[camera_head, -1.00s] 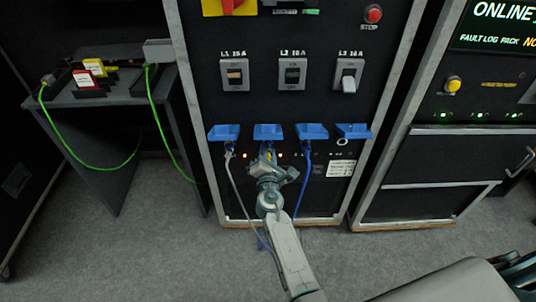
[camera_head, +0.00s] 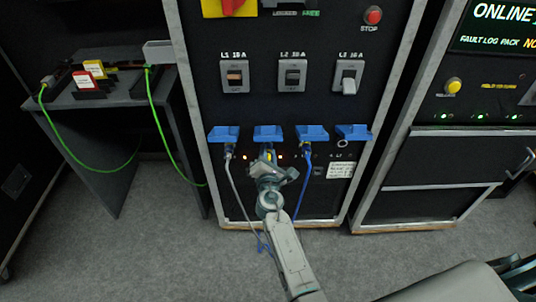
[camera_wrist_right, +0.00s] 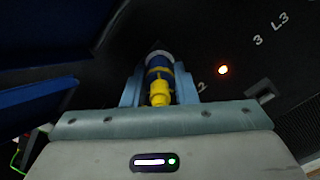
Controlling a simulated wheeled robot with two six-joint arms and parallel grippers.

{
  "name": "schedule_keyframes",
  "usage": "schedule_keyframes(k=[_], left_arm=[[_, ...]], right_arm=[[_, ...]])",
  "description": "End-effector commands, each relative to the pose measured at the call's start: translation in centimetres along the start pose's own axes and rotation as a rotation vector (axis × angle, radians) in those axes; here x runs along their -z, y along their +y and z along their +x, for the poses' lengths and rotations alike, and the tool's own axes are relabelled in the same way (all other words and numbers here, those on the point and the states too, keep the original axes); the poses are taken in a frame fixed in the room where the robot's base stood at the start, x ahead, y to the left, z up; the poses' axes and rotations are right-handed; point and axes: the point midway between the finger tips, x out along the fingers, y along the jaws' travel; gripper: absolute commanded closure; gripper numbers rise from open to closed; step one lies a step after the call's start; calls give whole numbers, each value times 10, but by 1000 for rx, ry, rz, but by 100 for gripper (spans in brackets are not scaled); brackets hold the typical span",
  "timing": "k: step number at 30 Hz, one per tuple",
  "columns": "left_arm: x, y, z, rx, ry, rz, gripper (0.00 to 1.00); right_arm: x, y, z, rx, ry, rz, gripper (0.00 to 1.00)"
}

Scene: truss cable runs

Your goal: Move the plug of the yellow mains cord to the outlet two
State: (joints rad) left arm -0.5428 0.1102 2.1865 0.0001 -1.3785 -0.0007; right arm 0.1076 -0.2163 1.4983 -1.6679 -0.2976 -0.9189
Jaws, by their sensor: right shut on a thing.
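The yellow plug (camera_wrist_right: 159,92), with a blue band and a pale front end, sits between the fingers of my right gripper (camera_wrist_right: 159,88) in the right wrist view, its front toward the dark panel. In the head view my right gripper (camera_head: 268,165) is shut on it just below the second blue outlet cover (camera_head: 268,133) from the left. A printed 2 shows beside the plug in the wrist view. Whether the plug is seated in the socket cannot be told. The yellow cord's run is mostly hidden by my arm. My left gripper is not in view.
A grey cord (camera_head: 232,180) hangs from the first outlet and a blue cord (camera_head: 304,182) from the third, close on either side of my gripper. The fourth cover (camera_head: 353,132) has no cord. Breaker switches (camera_head: 292,75) are above. A side table (camera_head: 120,92) with green cables stands left.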

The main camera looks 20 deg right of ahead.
Motion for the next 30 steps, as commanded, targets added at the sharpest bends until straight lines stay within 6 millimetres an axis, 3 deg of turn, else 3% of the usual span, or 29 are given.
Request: schedule_keyframes(k=[30], left_arm=[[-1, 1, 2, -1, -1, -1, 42]], right_arm=[[0, 0, 6, 0, -1, 3, 98]])
